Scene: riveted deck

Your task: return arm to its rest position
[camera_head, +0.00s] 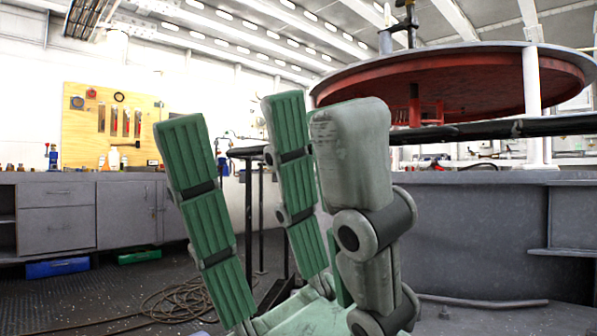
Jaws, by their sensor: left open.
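My left gripper (268,150) fills the middle of the head view, close to the camera. Its green padded fingers and one thick grey-green finger point upward and stand well apart. It is open, and nothing shows between the fingers. The palm is at the bottom edge, partly cut off, and the rest of the left arm is hidden below the frame. My right gripper is not in view.
A grey cabinet bench (60,215) with bottles and a wooden tool board (112,125) stands at the left back. A coiled hose (175,298) lies on the dark floor. A large red-bottomed disc (455,85) overhangs a grey bench (480,235) on the right.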

